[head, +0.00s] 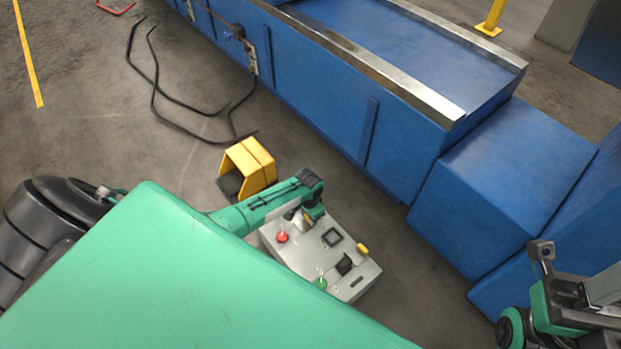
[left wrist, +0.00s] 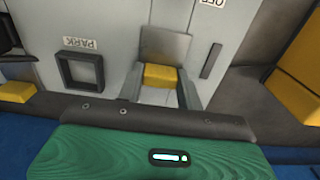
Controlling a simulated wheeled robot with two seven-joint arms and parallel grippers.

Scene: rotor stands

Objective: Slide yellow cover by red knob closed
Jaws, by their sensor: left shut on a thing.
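The grey control box (head: 352,287) stands below my left arm in the head view. The red knob (head: 282,237) is on its left part. My left gripper (head: 303,218) points down at the panel just right of the red knob and largely hides what it holds. In the left wrist view, a yellow cover (left wrist: 160,77) sits between the grey fingers, which are shut on it. A grey raised plate stands behind it. My right gripper (head: 570,312) is at the lower right, away from the box, and its jaws cannot be made out.
The panel also carries a black square frame (head: 332,237), a black switch (head: 345,264), a green knob (head: 320,283) and another yellow cover (head: 362,249). A yellow hood (head: 252,163) stands on the floor behind. A blue machine (head: 390,150) runs along the back right.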

